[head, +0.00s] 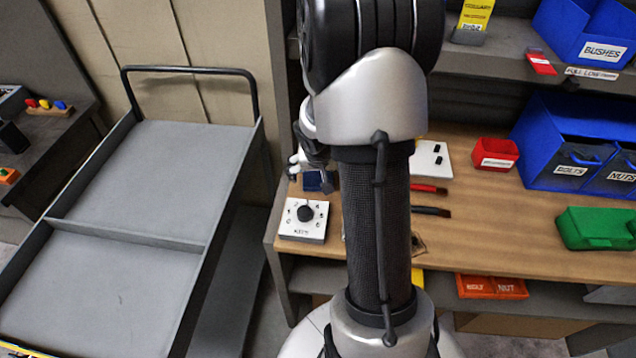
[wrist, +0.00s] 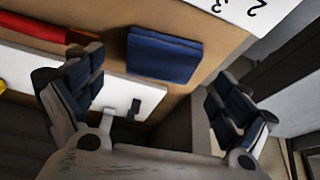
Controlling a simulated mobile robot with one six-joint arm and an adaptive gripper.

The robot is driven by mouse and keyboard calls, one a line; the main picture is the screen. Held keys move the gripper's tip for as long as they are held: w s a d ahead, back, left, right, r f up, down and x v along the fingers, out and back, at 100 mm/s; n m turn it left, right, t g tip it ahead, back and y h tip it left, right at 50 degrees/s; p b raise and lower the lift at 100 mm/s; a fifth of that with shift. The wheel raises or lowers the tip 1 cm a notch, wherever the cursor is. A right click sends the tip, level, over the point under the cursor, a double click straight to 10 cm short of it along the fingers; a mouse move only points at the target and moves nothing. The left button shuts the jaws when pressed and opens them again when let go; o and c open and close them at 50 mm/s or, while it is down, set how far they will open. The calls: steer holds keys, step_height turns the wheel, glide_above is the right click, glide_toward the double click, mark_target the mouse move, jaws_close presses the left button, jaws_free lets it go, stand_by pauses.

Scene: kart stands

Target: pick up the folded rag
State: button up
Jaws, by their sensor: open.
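The folded rag is a dark blue, flat folded cloth (wrist: 163,55) lying on the wooden bench top. In the head view its blue patch (head: 312,181) shows at the bench's left end, partly hidden by my gripper and arm. My gripper (head: 312,160) is above and close to the rag. In the wrist view the two dark-padded fingers of my gripper (wrist: 156,92) stand wide apart with nothing between them. The rag appears ahead of the gap between the fingers, apart from both.
A white dial box with a black knob (head: 303,221) sits in front of the rag. A white switch plate (head: 433,158), a red-handled tool (head: 428,188) and a small red bin (head: 494,153) lie to the right. A grey cart (head: 150,185) stands left of the bench.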

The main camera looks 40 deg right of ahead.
mark_target(318, 179)
steer(key=x, duration=0.2)
steer(key=shift+w+f+b, duration=0.1)
steer(key=shift+f+b, duration=0.2)
steer(key=shift+b, duration=0.1)
steer(key=shift+c, duration=0.6)
steer(key=c, duration=0.8)
steer(key=shift+r, duration=0.2)
steer(key=shift+c, duration=0.2)
step_height(318, 179, up, 20)
steer(key=p, duration=0.9)
steer(key=shift+p, duration=0.4)
steer(key=shift+f, duration=0.15)
